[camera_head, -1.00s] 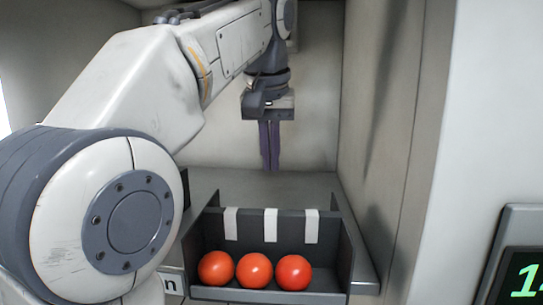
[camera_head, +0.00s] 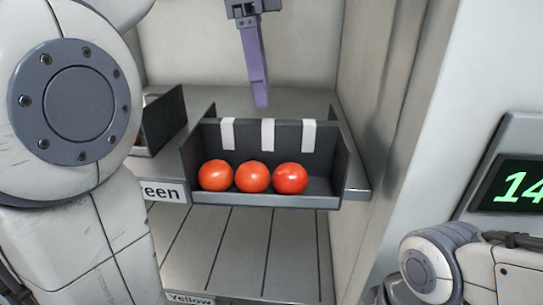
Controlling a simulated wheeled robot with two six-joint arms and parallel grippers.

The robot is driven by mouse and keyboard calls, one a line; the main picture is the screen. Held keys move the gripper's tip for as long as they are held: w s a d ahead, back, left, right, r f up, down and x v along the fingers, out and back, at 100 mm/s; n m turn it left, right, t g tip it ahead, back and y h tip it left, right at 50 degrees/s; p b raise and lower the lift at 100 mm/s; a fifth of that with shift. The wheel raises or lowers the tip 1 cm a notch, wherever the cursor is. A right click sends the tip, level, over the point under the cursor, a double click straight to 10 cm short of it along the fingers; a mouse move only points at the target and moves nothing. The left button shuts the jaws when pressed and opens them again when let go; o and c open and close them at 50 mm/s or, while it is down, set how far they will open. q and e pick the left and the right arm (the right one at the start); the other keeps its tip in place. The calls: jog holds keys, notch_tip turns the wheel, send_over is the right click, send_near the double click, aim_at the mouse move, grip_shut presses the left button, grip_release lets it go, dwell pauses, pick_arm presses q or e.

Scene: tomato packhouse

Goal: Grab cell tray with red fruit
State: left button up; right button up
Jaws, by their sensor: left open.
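The dark grey cell tray (camera_head: 335,203) stands on a shelf in the middle of the head view, its low front edge facing me. Three red tomatoes (camera_head: 252,177) lie in a row inside it, towards its left side; the right end is empty. Three white strips mark its back wall. My left gripper (camera_head: 261,104) points down with purple fingers, above and seemingly behind the tray's back wall, apart from it. The fingers overlap edge-on, so the gap between them is hidden. My right gripper is out of view; only part of my right arm shows at the lower right.
Another dark tray (camera_head: 164,120) stands left of the cell tray, partly hidden by my left arm. A label ending in "een" (camera_head: 162,192) is on the shelf edge. A lower slatted shelf (camera_head: 235,250) looks empty. A wall (camera_head: 385,110) stands close on the right, with a green-digit display (camera_head: 515,188).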

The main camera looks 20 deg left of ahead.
aim_at(267, 122)
pick_arm(q)
jog(key=shift+d+f+b, duration=0.1)
jog(key=shift+f+b, duration=0.45)
jog(key=f+b, duration=0.4)
jog(key=shift+d, duration=0.25)
jog(key=shift+f, duration=0.3)
jog(key=shift+w+d+f, duration=0.15)
jog(key=shift+d+f, duration=0.05)
jog(key=shift+f, duration=0.65)
grip_shut()
